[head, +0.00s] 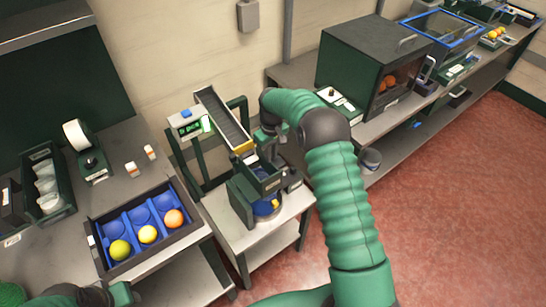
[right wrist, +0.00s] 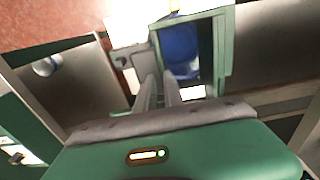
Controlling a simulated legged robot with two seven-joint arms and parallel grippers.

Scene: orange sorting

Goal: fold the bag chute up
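The sloping dark chute with ridged sides (head: 222,118) runs down to a yellow-edged lower end. Below it a dark green frame (head: 262,180) stands over a blue bag (head: 265,207) on a small table. Which of these parts is the bag chute is not certain. My right gripper (head: 268,148) reaches down beside the chute's lower end, partly hidden by its own wrist. In the right wrist view, its two grey fingers (right wrist: 160,90) lie close together beside a green frame (right wrist: 224,45) with the blue bag (right wrist: 181,48) inside; contact is unclear. My left gripper (head: 118,293) is at the bottom left, mostly cut off.
A tray (head: 183,231) with blue compartments holds a green, a yellow and an orange fruit. A display box (head: 186,124) stands left of the chute. A dark cabinet (head: 350,65) stands on the right bench. The red floor (head: 440,200) is open at right.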

